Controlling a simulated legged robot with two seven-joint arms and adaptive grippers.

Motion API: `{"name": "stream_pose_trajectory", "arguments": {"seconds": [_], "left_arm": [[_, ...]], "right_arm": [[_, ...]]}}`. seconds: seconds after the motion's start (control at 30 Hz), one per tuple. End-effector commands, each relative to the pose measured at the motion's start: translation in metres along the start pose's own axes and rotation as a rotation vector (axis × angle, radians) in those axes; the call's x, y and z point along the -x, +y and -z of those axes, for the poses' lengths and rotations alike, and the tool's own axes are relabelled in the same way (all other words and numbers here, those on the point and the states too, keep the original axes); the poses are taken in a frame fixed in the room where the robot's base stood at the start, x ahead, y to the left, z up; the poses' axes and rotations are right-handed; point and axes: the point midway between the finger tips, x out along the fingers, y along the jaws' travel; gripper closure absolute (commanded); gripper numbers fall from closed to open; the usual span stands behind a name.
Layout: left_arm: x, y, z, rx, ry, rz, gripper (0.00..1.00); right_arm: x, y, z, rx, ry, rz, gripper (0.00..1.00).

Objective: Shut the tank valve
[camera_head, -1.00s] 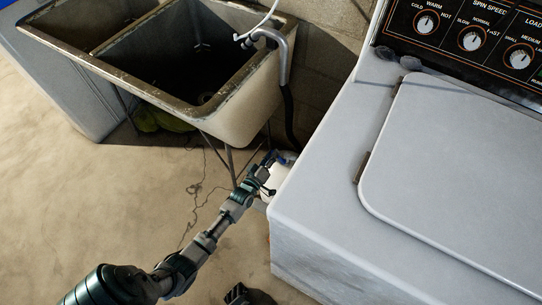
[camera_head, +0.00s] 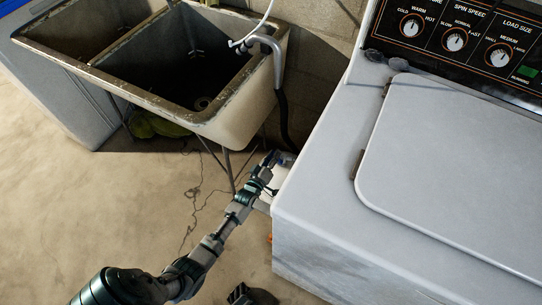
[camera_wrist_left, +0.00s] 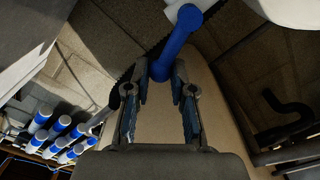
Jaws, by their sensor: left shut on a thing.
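A blue valve handle (camera_wrist_left: 176,42) stands at the top middle of the left wrist view, with its lower end between my fingertips. My left gripper (camera_wrist_left: 163,74) is shut on that lower end. In the head view, my left gripper (camera_head: 272,159) reaches into the gap between the sink and the washing machine. A small blue part (camera_head: 286,158) shows just right of it there. A white tank part (camera_head: 278,177) shows beside the gripper, mostly hidden by the washing machine and my arm. The rest of the valve is hard to make out.
The washing machine (camera_head: 440,170) stands close on the right of my arm. A double sink (camera_head: 235,125) on thin legs stands behind, with a dark hose (camera_head: 284,120) running down. Several blue-and-white cylinders (camera_wrist_left: 58,138) show in the left wrist view. The floor at left is clear.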

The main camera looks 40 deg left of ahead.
Motion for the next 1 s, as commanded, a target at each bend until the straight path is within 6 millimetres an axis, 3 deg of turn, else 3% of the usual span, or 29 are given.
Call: {"name": "stream_pose_trajectory", "arguments": {"seconds": [0.77,0.8,0.87,0.9,1.0], "left_arm": [[0.001,0.013,-0.014,0.001,-0.009,0.003,0.94],[0.001,0.012,-0.014,0.001,-0.010,0.004,0.65],[0.001,0.012,-0.014,0.000,-0.009,0.004,0.50],[0.001,0.012,-0.013,0.000,-0.008,0.004,0.45],[0.001,0.012,-0.012,0.000,-0.006,0.003,0.45]], "right_arm": [[-0.007,0.000,0.004,0.001,0.010,0.003,0.60],[-0.007,0.000,0.004,0.001,0.010,0.003,0.60],[-0.007,0.000,0.004,0.001,0.010,0.003,0.60],[-0.007,0.000,0.004,0.001,0.010,0.003,0.60],[-0.007,-0.001,0.004,0.001,0.010,0.003,0.60]]}}
